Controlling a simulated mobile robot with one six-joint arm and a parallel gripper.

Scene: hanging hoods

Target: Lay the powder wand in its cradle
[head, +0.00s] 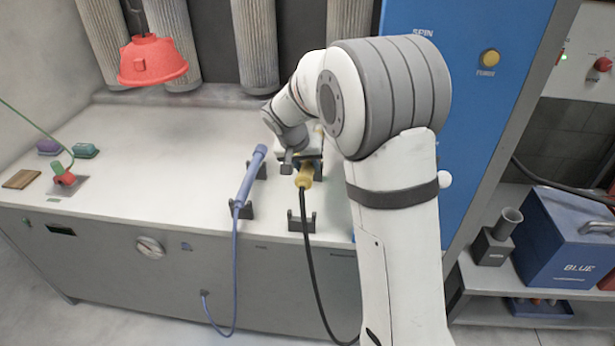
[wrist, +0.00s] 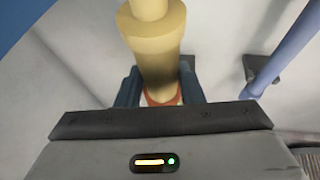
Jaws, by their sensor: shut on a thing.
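My gripper (head: 303,163) is shut on a yellow wand (head: 305,176) above the right part of the white bench. In the wrist view, the blue fingers of my gripper (wrist: 160,90) stand on both sides of the yellow wand (wrist: 155,45). A black hose (head: 308,245) hangs from the wand's near end and passes a black two-pronged cradle bracket (head: 302,228) at the bench's front edge. The wand's near end is just behind this bracket. My arm hides the wand's far part, and I cannot tell whether the wand touches a support there.
A blue wand (head: 250,178) lies in black brackets just left; it also shows in the wrist view (wrist: 282,45). A red hood (head: 150,60) hangs at the back left. A blue cabinet (head: 480,75) stands at right. The middle of the bench (head: 170,150) is clear.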

